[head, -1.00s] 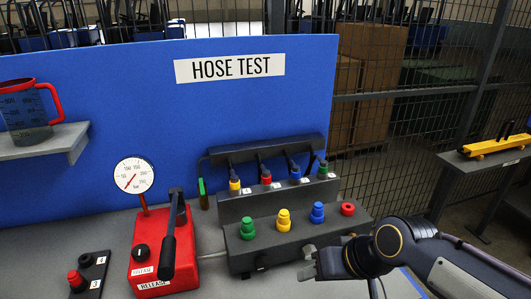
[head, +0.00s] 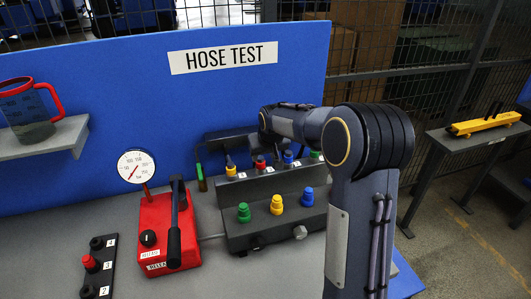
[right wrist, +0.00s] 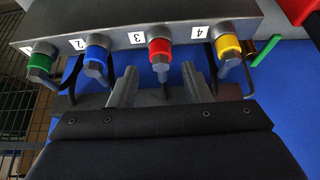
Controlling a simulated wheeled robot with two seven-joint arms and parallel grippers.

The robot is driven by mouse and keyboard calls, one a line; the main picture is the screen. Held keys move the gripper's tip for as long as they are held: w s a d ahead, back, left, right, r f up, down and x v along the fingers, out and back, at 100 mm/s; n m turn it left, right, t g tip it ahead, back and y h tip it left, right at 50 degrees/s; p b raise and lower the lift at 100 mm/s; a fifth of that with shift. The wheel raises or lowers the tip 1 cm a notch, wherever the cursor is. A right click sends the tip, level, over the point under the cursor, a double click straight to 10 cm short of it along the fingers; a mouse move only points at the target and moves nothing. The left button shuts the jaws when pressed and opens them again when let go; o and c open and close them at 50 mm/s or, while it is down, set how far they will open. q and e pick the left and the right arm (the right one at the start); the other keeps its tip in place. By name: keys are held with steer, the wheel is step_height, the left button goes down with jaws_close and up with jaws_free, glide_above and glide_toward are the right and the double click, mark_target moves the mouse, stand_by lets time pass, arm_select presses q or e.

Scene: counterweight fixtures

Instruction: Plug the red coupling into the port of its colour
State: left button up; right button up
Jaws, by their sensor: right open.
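The red coupling (right wrist: 160,50) hangs from the upper rack at label 3 in the right wrist view, between the blue coupling (right wrist: 97,55) and the yellow coupling (right wrist: 229,46). It also shows in the head view (head: 260,162). My right gripper (right wrist: 158,74) is open, with one finger on either side of the red coupling's lower end. I cannot tell whether the fingers touch it. In the head view, my right arm hides the right end of the lower block (head: 260,230), and no red port shows there. My left gripper is not in view.
A green coupling (right wrist: 40,62) hangs at the rack's end. Green (head: 243,212), yellow (head: 277,205) and blue (head: 307,197) fittings stand on the lower block. A red pump box (head: 165,235) with a gauge and lever stands to the left, near a switch strip (head: 98,268).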

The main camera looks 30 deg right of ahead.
mark_target(261, 163)
steer(key=shift+b+x, duration=1.3)
steer(key=shift+x, duration=2)
jaws_close()
